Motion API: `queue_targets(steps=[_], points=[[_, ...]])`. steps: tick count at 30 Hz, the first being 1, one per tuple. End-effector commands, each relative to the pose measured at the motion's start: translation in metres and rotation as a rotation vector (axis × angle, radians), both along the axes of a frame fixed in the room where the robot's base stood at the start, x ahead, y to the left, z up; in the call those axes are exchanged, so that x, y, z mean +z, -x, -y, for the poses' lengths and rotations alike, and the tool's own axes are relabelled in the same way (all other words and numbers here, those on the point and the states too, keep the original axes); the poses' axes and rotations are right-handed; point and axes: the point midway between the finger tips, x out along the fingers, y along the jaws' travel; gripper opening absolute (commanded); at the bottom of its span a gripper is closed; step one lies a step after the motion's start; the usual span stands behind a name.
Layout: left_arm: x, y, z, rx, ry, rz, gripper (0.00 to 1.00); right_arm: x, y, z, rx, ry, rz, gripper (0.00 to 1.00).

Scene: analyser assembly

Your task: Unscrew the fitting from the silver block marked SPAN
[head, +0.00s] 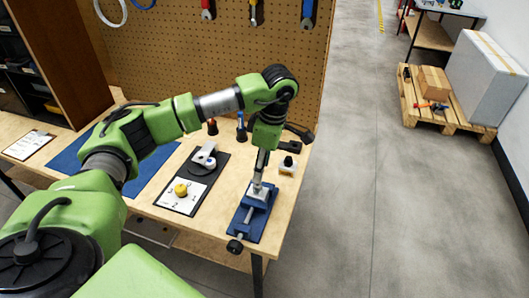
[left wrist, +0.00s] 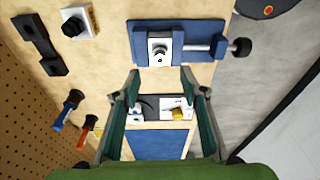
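A silver block (head: 259,194) is clamped in a blue vise (head: 245,222) near the bench's right front corner. The block also shows in the left wrist view (left wrist: 160,47), between the blue jaws of the vise (left wrist: 206,28). A small dark round part, apparently the fitting (left wrist: 159,49), is on the block's face. The SPAN marking is too small to read. My left gripper (head: 258,178) points down just above the block and hides part of it. In the left wrist view its fingers (left wrist: 160,80) are apart with nothing between them. My right gripper is not in view.
A black mat (head: 213,182) holds a pale device and a white card with a yellow knob (head: 181,189). A white block with a black knob (head: 288,165) and a black bracket (head: 290,146) are behind the vise. Screwdrivers (head: 240,128) stand near the pegboard (head: 215,60).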

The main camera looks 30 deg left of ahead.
Motion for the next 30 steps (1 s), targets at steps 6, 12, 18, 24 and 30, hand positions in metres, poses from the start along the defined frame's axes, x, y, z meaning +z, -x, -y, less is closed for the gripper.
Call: queue_targets(steps=[6,12,18,24,30], points=[[-0.041,0.003,-0.006,0.000,0.001,-0.004,0.39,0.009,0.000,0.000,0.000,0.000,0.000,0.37],[-0.068,0.003,-0.009,0.000,0.002,-0.002,0.39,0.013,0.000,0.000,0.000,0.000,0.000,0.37],[-0.079,0.003,-0.011,0.000,0.002,0.000,0.39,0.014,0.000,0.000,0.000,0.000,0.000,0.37],[-0.079,0.003,-0.011,-0.001,0.002,0.000,0.39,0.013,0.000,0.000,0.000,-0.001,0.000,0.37],[-0.079,0.003,-0.010,-0.001,0.002,0.000,0.00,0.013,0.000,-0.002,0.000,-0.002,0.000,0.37]])
